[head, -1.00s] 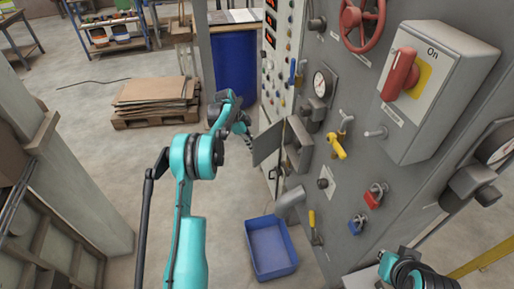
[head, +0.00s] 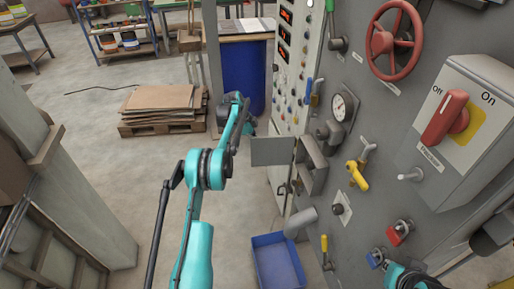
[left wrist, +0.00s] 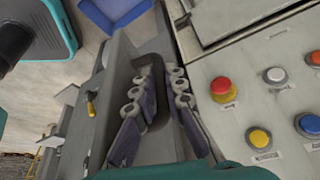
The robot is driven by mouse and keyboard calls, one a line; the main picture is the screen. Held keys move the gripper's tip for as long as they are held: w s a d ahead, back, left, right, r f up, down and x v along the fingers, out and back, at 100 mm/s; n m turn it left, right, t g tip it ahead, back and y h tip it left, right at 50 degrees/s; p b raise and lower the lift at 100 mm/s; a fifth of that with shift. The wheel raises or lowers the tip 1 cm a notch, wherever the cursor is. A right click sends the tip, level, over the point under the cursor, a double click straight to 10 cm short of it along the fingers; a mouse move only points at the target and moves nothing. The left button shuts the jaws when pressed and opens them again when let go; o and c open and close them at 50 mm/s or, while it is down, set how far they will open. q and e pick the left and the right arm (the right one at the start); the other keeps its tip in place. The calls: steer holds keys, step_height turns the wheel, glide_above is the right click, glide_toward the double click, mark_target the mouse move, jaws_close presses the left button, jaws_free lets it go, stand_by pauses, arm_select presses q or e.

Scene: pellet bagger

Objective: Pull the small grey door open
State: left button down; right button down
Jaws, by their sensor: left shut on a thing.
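The small grey door (head: 272,151) stands swung out from the grey machine panel in the head view, with the open box-like recess (head: 312,168) to its right. My left arm reaches in from the left, and its gripper (head: 250,127) is at the far side of the door, mostly hidden by my wrist and the door. In the left wrist view, the dark fingers of my left gripper (left wrist: 160,88) are closed on a grey plate between them, which is the door. Of my right arm, only a part shows at the bottom right; its fingers are not visible.
A blue bin (head: 278,262) stands on the floor below a grey spout (head: 300,222). A yellow-handled valve (head: 357,175), a red handwheel (head: 392,40) and a switch box (head: 465,115) project from the panel. Buttons (left wrist: 222,87) lie close right of the fingers.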

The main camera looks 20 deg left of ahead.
arm_select(q)
steer(key=shift+w, duration=0.25)
steer(key=c, duration=1.9)
jaws_free()
steer(key=shift+o, duration=0.2)
steer(key=v, duration=1.2)
steer(key=shift+s, duration=0.1)
